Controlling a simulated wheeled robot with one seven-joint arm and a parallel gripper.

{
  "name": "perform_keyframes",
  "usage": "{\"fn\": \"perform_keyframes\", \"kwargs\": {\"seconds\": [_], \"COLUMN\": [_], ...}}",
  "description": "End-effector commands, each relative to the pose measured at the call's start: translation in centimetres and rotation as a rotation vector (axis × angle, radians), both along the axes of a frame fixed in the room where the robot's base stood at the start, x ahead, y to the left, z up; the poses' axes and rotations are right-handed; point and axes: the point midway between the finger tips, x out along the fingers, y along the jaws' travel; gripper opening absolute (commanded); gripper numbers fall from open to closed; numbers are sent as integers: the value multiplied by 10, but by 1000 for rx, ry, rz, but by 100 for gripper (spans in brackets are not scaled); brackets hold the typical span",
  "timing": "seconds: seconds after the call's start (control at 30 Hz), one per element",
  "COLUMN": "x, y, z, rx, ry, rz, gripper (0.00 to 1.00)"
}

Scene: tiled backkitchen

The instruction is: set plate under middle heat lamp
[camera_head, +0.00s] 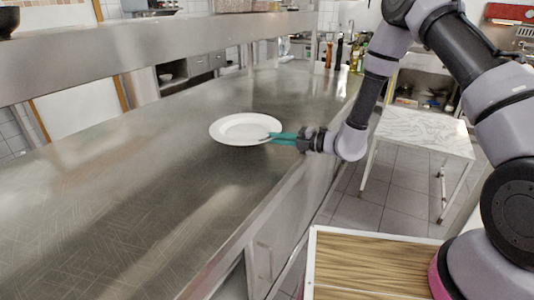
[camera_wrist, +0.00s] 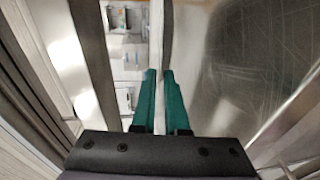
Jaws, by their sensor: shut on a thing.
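A white round plate (camera_head: 240,128) is level over the steel counter (camera_head: 130,190) in the head view. My gripper (camera_head: 273,137) has its teal fingers shut on the plate's right rim. In the wrist view the fingers (camera_wrist: 159,76) close on the plate (camera_wrist: 156,35), which shows only edge-on as a thin pale strip. I cannot tell how large the gap is between plate and counter. No heat lamp can be made out in either view.
A steel overshelf (camera_head: 170,42) runs above the counter's far side. Bottles (camera_head: 340,52) stand at the counter's far end. A marble-topped table (camera_head: 425,132) and a wood-topped surface (camera_head: 370,262) are at right. The counter's near left stretch is clear.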

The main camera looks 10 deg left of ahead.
Motion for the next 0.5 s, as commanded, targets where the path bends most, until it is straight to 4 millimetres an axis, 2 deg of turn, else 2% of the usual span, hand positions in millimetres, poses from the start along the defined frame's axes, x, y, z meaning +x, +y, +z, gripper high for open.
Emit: {"fn": "perform_keyframes", "kwargs": {"seconds": [0.1,0.27,0.5], "x": [0,0,0], "y": [0,0,1], "z": [-14,-24,-57], "rx": [2,2,2], "ry": [-1,0,0], "rz": [0,0,0], "gripper": [0,0,0]}}
